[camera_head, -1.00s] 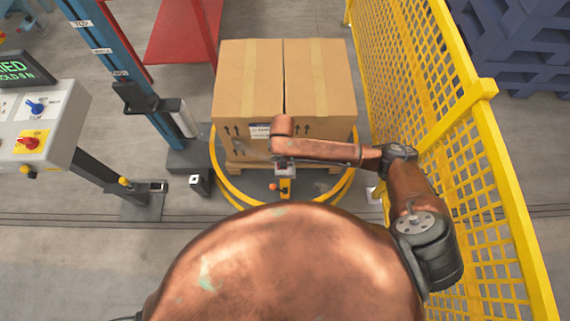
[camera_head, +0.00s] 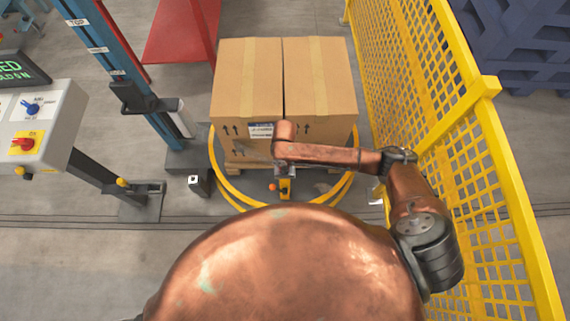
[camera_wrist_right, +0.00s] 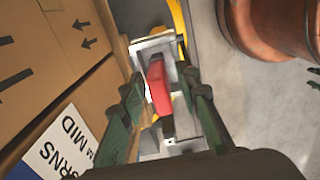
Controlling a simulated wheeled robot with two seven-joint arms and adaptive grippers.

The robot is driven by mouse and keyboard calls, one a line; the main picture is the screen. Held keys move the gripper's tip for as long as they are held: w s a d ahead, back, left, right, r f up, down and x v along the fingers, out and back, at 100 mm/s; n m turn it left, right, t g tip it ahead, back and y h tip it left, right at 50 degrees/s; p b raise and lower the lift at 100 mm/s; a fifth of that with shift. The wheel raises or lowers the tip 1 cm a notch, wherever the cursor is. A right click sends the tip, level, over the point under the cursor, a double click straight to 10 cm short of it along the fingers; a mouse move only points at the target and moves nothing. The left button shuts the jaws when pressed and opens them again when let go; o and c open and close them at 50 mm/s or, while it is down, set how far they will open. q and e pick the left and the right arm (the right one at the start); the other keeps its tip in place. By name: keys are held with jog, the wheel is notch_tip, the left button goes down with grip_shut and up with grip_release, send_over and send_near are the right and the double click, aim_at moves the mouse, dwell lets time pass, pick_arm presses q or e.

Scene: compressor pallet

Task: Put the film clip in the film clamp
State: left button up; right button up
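My right arm (camera_head: 330,153) reaches in front of the cartons, and its gripper points down, mostly hidden by its own link in the head view. In the right wrist view the two dark green fingers of my right gripper (camera_wrist_right: 163,85) stand on either side of the film clip, a red piece (camera_wrist_right: 158,88) with grey parts around it. The fingers appear closed on its grey sides, but contact is partly hidden. The yellow film clamp (camera_head: 285,188) with an orange knob sits just below the gripper, at the turntable's front. My left gripper is out of view.
Two tall cartons (camera_head: 248,85) stand on a pallet inside a yellow ring (camera_head: 217,165). A blue mast (camera_head: 130,65) and control box (camera_head: 45,120) are left. A yellow mesh fence (camera_head: 420,90) stands close to my right arm.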

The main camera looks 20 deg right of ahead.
notch_tip(320, 180, up, 12)
jog(key=p, duration=0.3)
jog(key=shift+r, duration=0.15)
dwell(0.4)
